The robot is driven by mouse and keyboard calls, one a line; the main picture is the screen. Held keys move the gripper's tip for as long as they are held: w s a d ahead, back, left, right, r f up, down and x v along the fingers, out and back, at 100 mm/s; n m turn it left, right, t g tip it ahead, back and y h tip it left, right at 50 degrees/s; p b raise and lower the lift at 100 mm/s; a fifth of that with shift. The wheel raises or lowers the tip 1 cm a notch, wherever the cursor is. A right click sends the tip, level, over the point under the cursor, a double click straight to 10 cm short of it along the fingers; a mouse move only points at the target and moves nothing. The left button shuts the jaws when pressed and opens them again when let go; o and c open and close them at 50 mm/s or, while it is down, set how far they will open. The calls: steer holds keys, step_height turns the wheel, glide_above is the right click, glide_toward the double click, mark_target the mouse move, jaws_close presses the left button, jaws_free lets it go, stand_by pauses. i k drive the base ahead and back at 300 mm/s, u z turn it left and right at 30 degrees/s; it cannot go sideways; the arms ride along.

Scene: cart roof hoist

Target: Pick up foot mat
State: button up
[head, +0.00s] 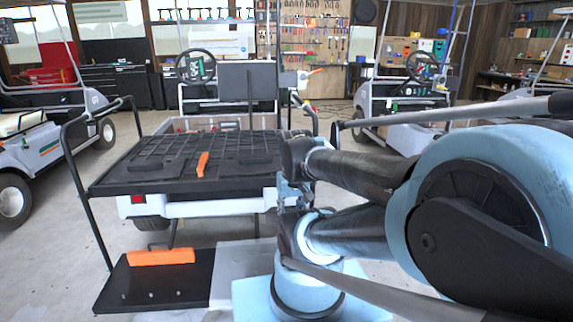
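No separate foot mat stands out clearly. A flat black footplate (187,291) with several small bolts sits low at the rear of the middle cart, and I cannot tell whether a loose mat lies on it. An orange block (161,257) lies along its far edge. Above it is the cart's black ribbed rear deck (130,178), with a small orange piece (202,164) on it. My arm fills the right side. My gripper (291,190) seems to be at the folded arm's far end, beside the deck's right edge; its fingers cannot be made out.
The middle cart has a steering wheel (195,66) and black side rails (75,165). Another cart (45,140) stands at left and one (400,115) behind my arm. Tool pegboards (315,50) line the back. Grey floor is clear between the left and middle carts.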

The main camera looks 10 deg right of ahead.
mark_target(251, 164)
steer(key=z, duration=1.05)
steer(key=k, duration=0.75)
steer(key=u, duration=0.95)
steer(key=i, duration=1)
